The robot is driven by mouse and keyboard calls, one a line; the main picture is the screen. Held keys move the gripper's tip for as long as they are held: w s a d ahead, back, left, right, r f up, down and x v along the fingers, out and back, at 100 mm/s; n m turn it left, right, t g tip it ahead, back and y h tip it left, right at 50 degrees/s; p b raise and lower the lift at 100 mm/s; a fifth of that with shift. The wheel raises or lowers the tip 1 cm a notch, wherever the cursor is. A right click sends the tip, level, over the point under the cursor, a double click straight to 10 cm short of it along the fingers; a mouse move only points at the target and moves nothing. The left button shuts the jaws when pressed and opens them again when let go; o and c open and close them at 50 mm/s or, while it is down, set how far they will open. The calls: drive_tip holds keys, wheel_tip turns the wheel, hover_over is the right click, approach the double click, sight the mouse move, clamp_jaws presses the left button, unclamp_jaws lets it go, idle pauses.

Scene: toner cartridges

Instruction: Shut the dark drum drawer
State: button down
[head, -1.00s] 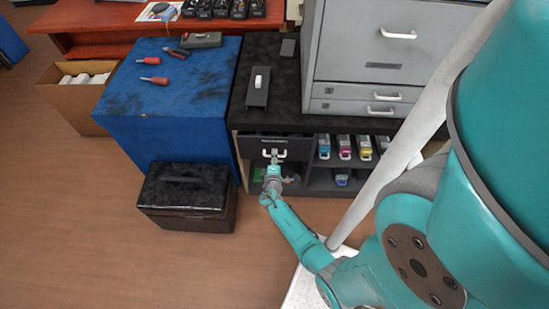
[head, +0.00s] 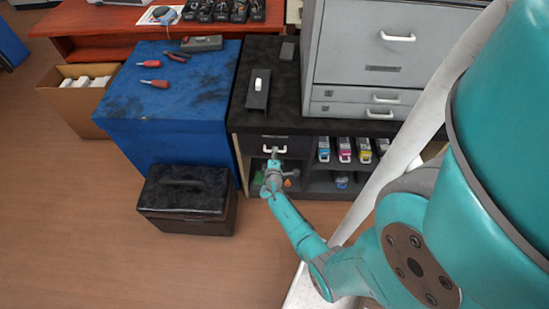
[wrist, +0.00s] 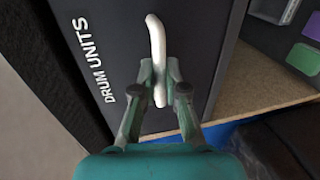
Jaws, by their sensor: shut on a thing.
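The dark drum drawer (head: 257,146) sits under the black counter at its left end, its front about level with the cabinet face in the head view. In the wrist view its dark front (wrist: 110,55) reads "DRUM UNITS". The white handle (wrist: 155,38) is a bar on that front, and it also shows in the head view (head: 282,150). My gripper (head: 274,157) is at the handle. In the wrist view my gripper (wrist: 160,80) has its two fingers closed around the handle bar.
Colored toner cartridges (head: 344,149) stand on the open shelf to the right. A black toolbox (head: 188,196) stands on the floor to the left, in front of a blue-covered table (head: 165,92). A grey cabinet (head: 355,50) stands on the counter (head: 290,110). Floor in front is clear.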

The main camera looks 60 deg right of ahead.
drive_tip(key=c, duration=1.2)
unclamp_jaws()
drive_tip(key=shift+w+d, duration=0.1)
drive_tip(key=shift+d, duration=0.1)
drive_tip(key=v, duration=1.2)
